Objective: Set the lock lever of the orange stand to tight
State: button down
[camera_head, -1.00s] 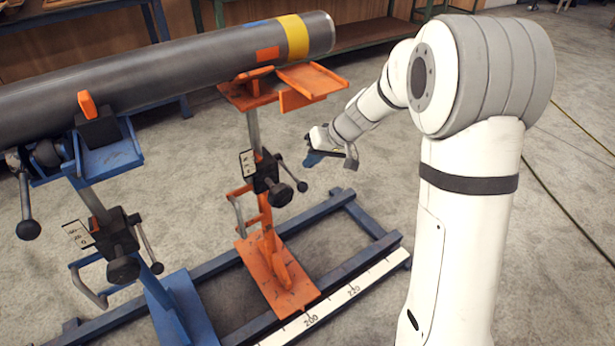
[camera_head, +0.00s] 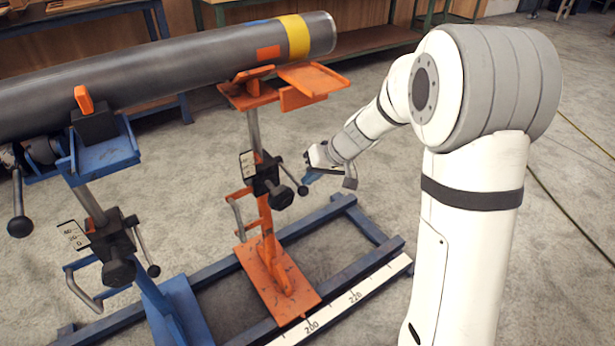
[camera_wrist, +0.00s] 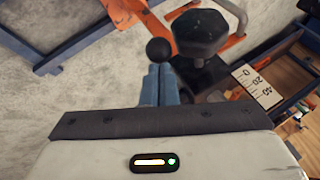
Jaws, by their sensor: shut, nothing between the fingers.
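The orange stand (camera_head: 267,232) stands upright on the blue base rail under the pipe's right end. Its black clamp block (camera_head: 262,175) carries a dark round knob (camera_head: 281,197) and the lock lever (camera_head: 292,175), a thin rod slanting down right to a black ball (camera_head: 302,190). My gripper (camera_head: 311,177) is shut and empty, its blue fingers just right of and above the ball. In the wrist view the shut gripper (camera_wrist: 160,72) points at the lever's ball (camera_wrist: 160,50), with the knob (camera_wrist: 201,32) right of it. Whether the fingertips touch the ball cannot be told.
The grey pipe (camera_head: 180,66) lies across the orange stand and a blue stand (camera_head: 108,160), which has a similar clamp and lever. The blue base rail (camera_head: 345,275) with a white scale (camera_head: 345,305) runs below. Open floor lies to the right.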

notch_tip(320, 180, down, 6)
jog(key=b, duration=0.7)
jog(key=shift+f+b, duration=0.2)
jog(key=shift+b, duration=0.2)
jog(key=shift+r, duration=0.1)
